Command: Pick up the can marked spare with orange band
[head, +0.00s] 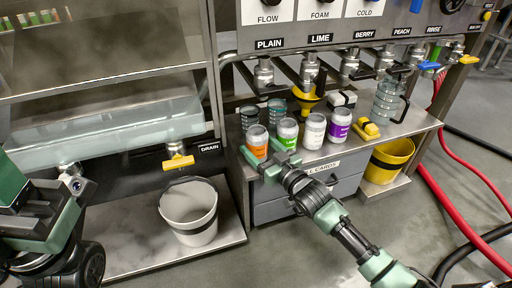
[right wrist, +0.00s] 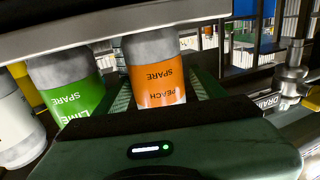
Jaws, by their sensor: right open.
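The can with the orange band (head: 257,142) stands upright at the left end of a row of cans on the metal counter. In the right wrist view this can (right wrist: 155,72) reads PEACH SPARE, upside down. My right gripper (head: 263,153) is open at the front of it. In the right wrist view its two fingers lie on either side of the can's lower part, with gaps not clearly visible. The green-banded LIME SPARE can (head: 287,134) stands just right of it. My left arm shows at the left edge; its fingertips cannot be made out.
A white can (head: 313,131) and a purple-banded can (head: 339,126) continue the row. Dark ribbed cups (head: 249,117) stand behind, and a yellow funnel (head: 308,103) is under a tap. A yellow sponge-like block (head: 367,128) lies at right. A white bucket (head: 190,212) stands low at left.

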